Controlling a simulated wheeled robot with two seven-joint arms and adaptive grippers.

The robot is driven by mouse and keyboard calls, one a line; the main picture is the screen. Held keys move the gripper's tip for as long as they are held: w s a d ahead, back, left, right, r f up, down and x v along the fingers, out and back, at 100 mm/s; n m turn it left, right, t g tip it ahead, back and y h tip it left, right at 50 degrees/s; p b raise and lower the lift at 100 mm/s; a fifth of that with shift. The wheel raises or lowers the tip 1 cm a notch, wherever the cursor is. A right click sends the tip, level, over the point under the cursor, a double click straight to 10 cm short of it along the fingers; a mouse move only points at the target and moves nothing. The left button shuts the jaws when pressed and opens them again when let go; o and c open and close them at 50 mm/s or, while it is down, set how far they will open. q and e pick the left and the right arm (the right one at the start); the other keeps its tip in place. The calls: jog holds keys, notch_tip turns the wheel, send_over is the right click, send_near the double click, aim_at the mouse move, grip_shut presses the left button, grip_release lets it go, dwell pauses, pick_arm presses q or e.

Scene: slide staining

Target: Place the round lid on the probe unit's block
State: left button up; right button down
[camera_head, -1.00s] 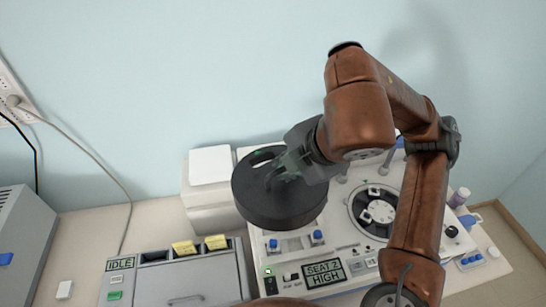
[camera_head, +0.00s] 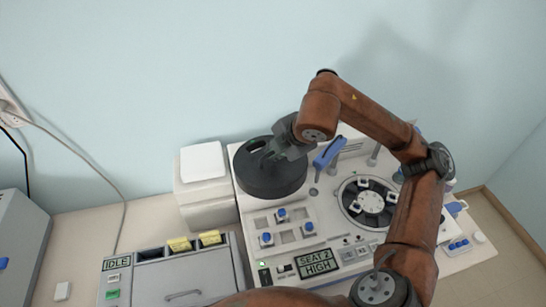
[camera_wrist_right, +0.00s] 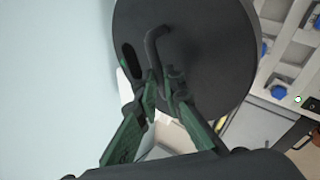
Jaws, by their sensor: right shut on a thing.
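The round lid (camera_head: 262,180) is a dark grey disc with a slot and a bent handle. In the head view it is at the back left of the probe unit (camera_head: 331,239), where the block would be hidden under it. I cannot tell whether it rests on the block or is held just above. My right gripper (camera_head: 277,149) is shut on the lid's handle. The wrist view also shows the lid (camera_wrist_right: 205,60) and the gripper (camera_wrist_right: 164,95) at the handle. My left gripper is not in view.
The unit carries several blue-knobbed seats (camera_head: 283,214), a display reading "SEAT 2 HIGH" (camera_head: 317,262), a blue lever (camera_head: 328,153) and a round rotor (camera_head: 367,201). A white box (camera_head: 203,165) stands to the left. A grey machine marked "IDLE" (camera_head: 172,277) is in front left.

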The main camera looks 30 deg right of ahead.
jog(key=shift+s+f+p, duration=0.1)
jog(key=shift+f+p, duration=0.2)
jog(key=shift+f, duration=0.9)
jog(key=c, duration=2)
grip_release()
jog(key=shift+c, duration=0.2)
jog(key=shift+r, duration=0.1)
jog(key=b+v, duration=0.1)
jog(key=v, duration=1)
jog(key=shift+s+r, duration=0.2)
jog(key=shift+r, duration=0.15)
